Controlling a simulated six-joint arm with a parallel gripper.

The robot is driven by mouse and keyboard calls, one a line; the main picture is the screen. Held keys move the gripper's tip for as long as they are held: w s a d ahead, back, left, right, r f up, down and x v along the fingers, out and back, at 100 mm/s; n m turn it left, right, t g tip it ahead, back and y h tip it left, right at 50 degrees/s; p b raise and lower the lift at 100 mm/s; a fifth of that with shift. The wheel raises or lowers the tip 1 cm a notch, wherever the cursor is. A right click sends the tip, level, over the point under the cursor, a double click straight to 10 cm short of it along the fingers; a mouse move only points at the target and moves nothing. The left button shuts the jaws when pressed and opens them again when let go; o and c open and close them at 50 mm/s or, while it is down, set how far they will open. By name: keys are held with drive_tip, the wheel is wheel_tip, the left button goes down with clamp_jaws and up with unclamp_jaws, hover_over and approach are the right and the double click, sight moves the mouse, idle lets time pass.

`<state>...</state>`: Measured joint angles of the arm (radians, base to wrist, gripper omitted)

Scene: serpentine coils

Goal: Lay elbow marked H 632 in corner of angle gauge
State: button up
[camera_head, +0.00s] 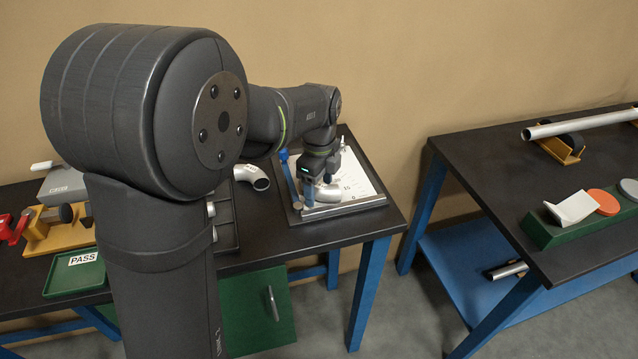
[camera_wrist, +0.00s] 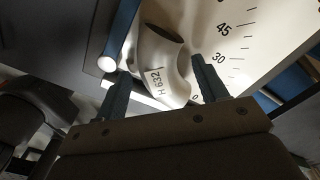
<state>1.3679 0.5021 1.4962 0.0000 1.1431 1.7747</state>
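The angle gauge (camera_head: 366,183) is a white plate with printed degree marks, with a blue rail (camera_head: 291,182) on its left and a grey bar (camera_head: 345,208) along its front. The pale elbow marked H 632 (camera_wrist: 160,68) lies on the gauge near the 0 mark, close to the rail. It also shows in the head view (camera_head: 329,194), partly covered by my gripper. My gripper (camera_wrist: 163,66) is low over the gauge with one finger on each side of the elbow. Narrow gaps seem to show beside the fingers. Whether the elbow touches rail and bar is hidden.
Another pale elbow (camera_head: 252,177) lies left of the gauge by a dark tray (camera_head: 226,232). A green PASS tray (camera_head: 75,275) and a yellow fixture (camera_head: 52,236) stand further left. A second table (camera_head: 500,165) at right holds a green block (camera_head: 570,224) and a pipe.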

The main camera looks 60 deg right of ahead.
sight(319, 185)
wheel_tip(319, 185, up, 18)
drive_tip(key=shift+f, duration=0.25)
idle(0.4)
wheel_tip(319, 185, down, 18)
drive_tip(key=shift+r, duration=0.4)
idle(0.5)
drive_tip(key=shift+r, duration=0.1)
